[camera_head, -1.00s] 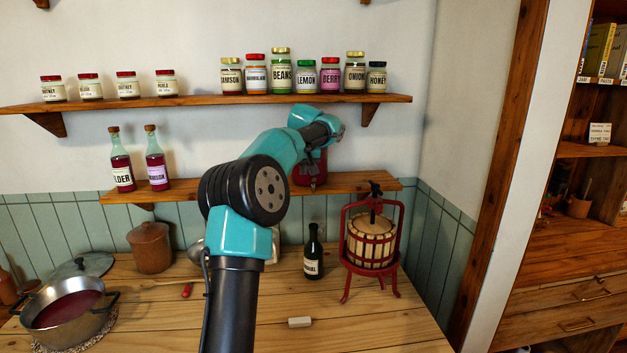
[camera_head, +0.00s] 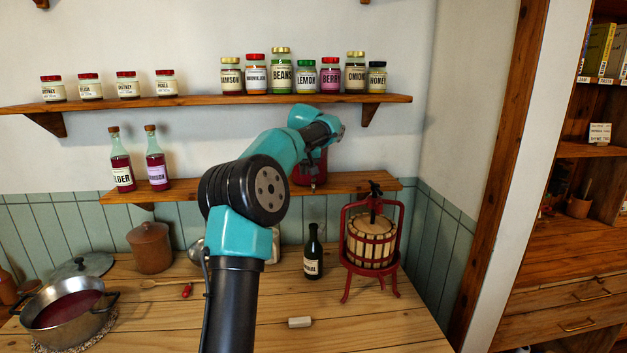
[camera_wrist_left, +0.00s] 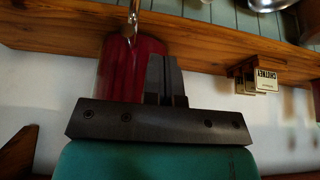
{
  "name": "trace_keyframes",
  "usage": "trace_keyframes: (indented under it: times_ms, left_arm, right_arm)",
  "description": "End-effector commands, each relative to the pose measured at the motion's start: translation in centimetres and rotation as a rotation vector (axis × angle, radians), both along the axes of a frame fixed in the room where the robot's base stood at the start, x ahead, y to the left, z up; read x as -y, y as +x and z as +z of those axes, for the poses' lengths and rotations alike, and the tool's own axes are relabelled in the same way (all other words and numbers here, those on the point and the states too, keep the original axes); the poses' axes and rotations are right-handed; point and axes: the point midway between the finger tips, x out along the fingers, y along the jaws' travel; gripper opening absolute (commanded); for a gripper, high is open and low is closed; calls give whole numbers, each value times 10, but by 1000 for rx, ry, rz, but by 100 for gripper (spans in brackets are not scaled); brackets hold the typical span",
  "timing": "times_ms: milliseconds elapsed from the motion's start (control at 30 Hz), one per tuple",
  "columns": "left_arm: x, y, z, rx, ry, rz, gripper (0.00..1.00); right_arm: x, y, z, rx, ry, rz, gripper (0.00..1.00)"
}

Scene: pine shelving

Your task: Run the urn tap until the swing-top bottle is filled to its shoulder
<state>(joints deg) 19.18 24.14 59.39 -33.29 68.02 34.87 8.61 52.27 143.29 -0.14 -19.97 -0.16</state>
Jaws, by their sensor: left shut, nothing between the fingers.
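A red urn (camera_head: 303,172) stands on the lower shelf, largely hidden behind my left arm in the head view. Its small metal tap (camera_head: 314,184) hangs over the shelf's front edge. A dark green bottle (camera_head: 313,252) with a pale label stands upright on the bench below the tap; its fill level and stopper cannot be made out. My left gripper (camera_head: 337,127) is up by the urn's top. In the left wrist view, which looks upside down, its closed fingers (camera_wrist_left: 166,78) are empty beside the red urn (camera_wrist_left: 146,66), and the tap (camera_wrist_left: 133,20) shows beyond.
A red fruit press (camera_head: 371,242) stands right of the bottle. A small pale block (camera_head: 299,322) lies in front. A pan (camera_head: 66,305) of red liquid and a brown crock (camera_head: 150,247) are at left. Jars line the upper shelf (camera_head: 200,103) above my gripper. The front right bench is clear.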

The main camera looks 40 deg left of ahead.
Motion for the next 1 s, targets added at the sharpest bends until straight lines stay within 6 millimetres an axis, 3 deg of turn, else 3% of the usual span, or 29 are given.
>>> trace_keyframes:
  times_ms: [267,700,1000]
  left_arm:
    - [0,0,-2,0,0,0,0]
    - [0,0,-22,-1,1,0,0]
    - [0,0,-23,0,0,0,0]
  right_arm:
    - [0,0,0,0,0,0,99]
    - [0,0,0,0,0,0,99]
    - [0,0,0,0,0,0,99]
